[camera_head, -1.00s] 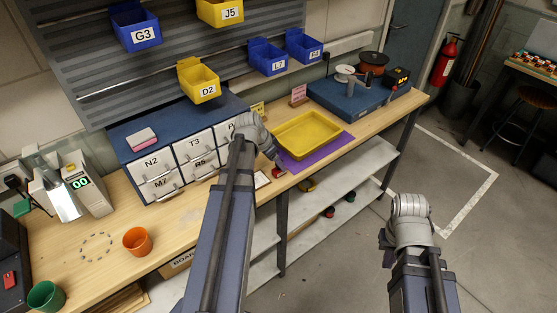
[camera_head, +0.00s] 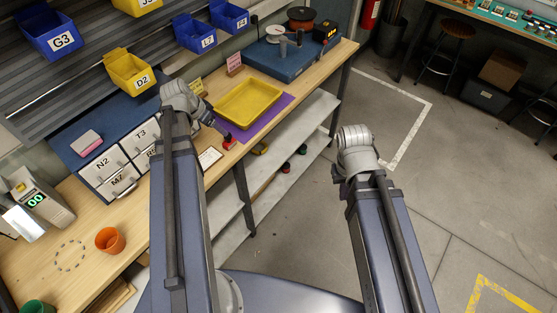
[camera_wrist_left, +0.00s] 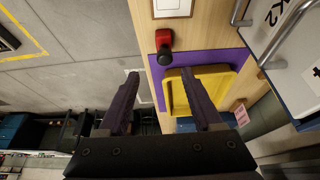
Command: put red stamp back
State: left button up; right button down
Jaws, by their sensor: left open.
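The red stamp (camera_head: 228,143) stands on the wooden bench near its front edge, beside the purple mat (camera_head: 272,118). In the left wrist view the stamp (camera_wrist_left: 164,40) shows a red body and a dark knob, beyond my fingertips and clear of them. My left gripper (camera_head: 215,125) is just behind and left of the stamp in the head view. In the left wrist view its fingers (camera_wrist_left: 158,92) are wide apart with nothing between them. A framed white card (camera_head: 209,157) lies next to the stamp.
A yellow tray (camera_head: 222,117) sits on the mat. Grey drawers (camera_head: 122,160) stand left of my left arm. A blue station (camera_head: 285,58) is at the bench's far end. An orange cup (camera_head: 109,240) is at the near left. Open floor lies to the right.

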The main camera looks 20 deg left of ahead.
pick_arm(q)
jog(key=s+d+g+y, duration=0.1)
jog(key=s+d, duration=0.3)
jog(key=d, duration=0.6)
jog(key=s+d+f+g+y, duration=0.1)
jog(key=s+d, duration=0.3)
jog(key=d, duration=0.7)
jog(key=s+d+g+y, duration=0.1)
jog(key=s+d, duration=0.3)
jog(key=d, duration=0.6)
jog(key=shift+d+f+n+g, duration=0.3)
jog(key=shift+g, duration=0.5)
notch_tip(320, 180, down, 4)
jog(key=b, duration=0.3)
jog(key=shift+r+b, duration=0.15)
jog(key=shift+b, duration=0.15)
